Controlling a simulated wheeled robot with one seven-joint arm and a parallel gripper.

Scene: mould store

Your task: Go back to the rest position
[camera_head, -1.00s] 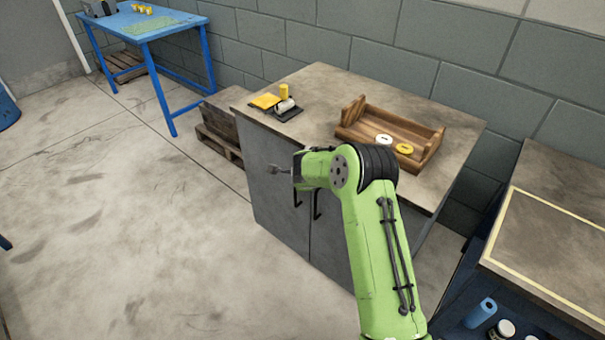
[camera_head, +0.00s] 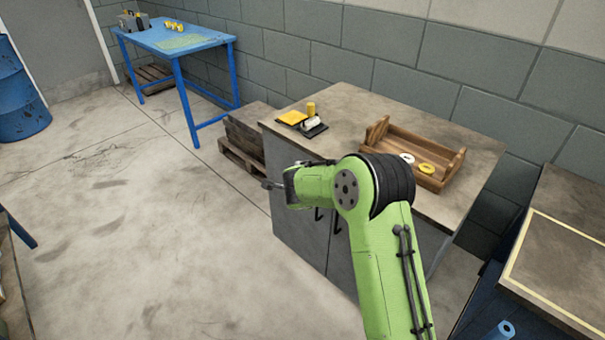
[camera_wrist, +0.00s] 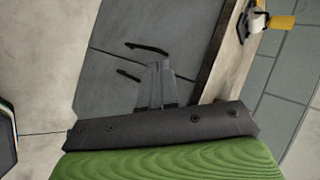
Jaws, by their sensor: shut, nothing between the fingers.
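My gripper (camera_head: 268,185) is at the end of my green arm, in front of the grey cabinet and beside its left edge in the head view. It is shut and empty. In the wrist view its two fingers (camera_wrist: 157,68) are together, with the grey cabinet doors and two black handles (camera_wrist: 147,48) beyond them. My arm is bent and raised, and it hides part of the cabinet front and top.
The cabinet top (camera_head: 350,110) holds a wooden tray (camera_head: 441,178) with a white ring and a yellow ring, and a yellow cylinder (camera_head: 311,108) among small items. A blue table (camera_head: 175,42) stands back left, a yellow-lined bench (camera_head: 560,260) right.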

